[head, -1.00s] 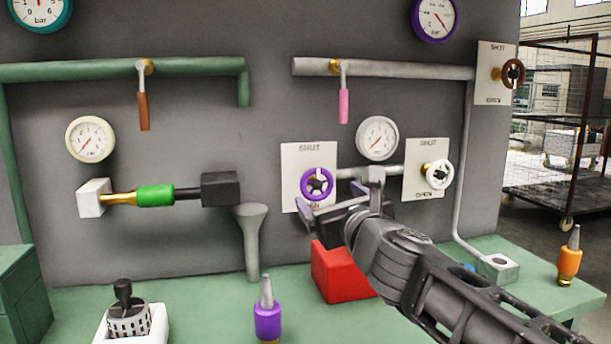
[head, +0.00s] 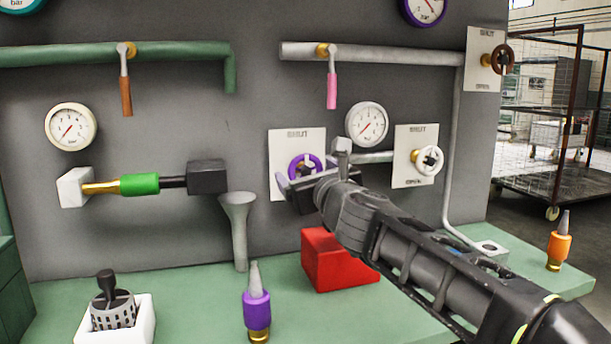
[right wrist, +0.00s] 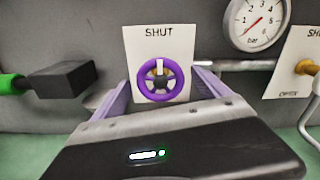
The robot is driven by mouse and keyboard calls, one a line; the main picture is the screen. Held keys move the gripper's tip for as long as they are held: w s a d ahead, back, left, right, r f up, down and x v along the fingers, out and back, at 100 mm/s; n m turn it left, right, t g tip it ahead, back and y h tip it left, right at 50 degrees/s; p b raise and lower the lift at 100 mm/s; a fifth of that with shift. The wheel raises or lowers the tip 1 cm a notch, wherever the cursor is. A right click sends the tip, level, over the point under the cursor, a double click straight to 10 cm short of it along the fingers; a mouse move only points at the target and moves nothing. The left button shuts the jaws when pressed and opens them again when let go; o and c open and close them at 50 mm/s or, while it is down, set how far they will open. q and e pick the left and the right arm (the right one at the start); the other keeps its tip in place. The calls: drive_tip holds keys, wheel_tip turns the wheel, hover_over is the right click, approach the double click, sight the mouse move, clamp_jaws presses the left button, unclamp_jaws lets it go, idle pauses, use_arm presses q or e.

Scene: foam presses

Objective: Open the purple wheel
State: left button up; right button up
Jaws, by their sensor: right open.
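The purple wheel (head: 305,165) is mounted on a white plate (head: 281,152) marked SHUT at the top. In the head view my right gripper (head: 287,183) covers its lower part. In the right wrist view the purple wheel (right wrist: 160,80) shows whole, with a pale mark at the top of its rim. My right gripper (right wrist: 157,88) is open, its two purple fingers on either side of the wheel in that view. No contact with the wheel can be made out. My left gripper is not in view.
A white wheel (head: 429,160) on its own plate is to the right, with a gauge (head: 367,124) between. A pink-handled lever (head: 332,91) hangs above. A red block (head: 323,262), a grey funnel (head: 238,222) and a purple-banded bottle (head: 256,310) are below.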

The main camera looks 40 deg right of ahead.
drive_tip(key=shift+x, duration=0.9)
drive_tip(key=shift+c, duration=0.6)
drive_tip(key=c, duration=1.3)
drive_tip(key=shift+o, duration=0.2)
